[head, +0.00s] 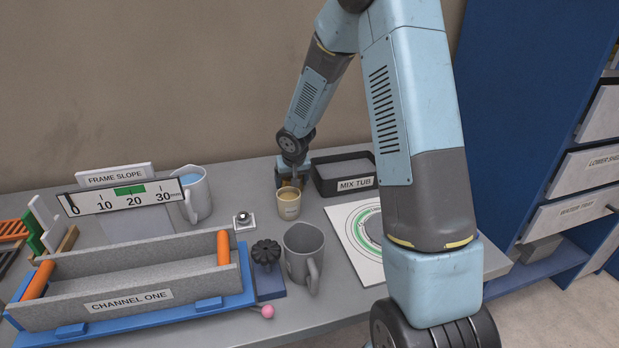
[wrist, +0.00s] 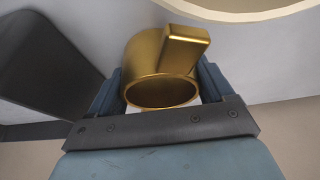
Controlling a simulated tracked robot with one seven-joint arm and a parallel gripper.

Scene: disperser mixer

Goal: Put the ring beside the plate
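A gold ring (wrist: 160,72) with a flat tab sits between the fingers of my gripper (wrist: 160,95) in the wrist view, with a finger against each side. In the head view my gripper (head: 289,181) points down at the back of the bench, behind a small tan cup (head: 289,203) and left of the mix tub. Only a bit of gold shows there, and I cannot tell whether the ring touches the bench. A white square plate (head: 343,222) with a green circle and a grey disc lies to the right, partly hidden by my arm.
The black mix tub (head: 345,186) is close right of my gripper. A grey mug (head: 303,255), a dark knob (head: 266,252) and the channel trough (head: 135,285) stand nearer the front. A mug of blue liquid (head: 194,192) stands left. Bare bench shows between the grey mug and plate.

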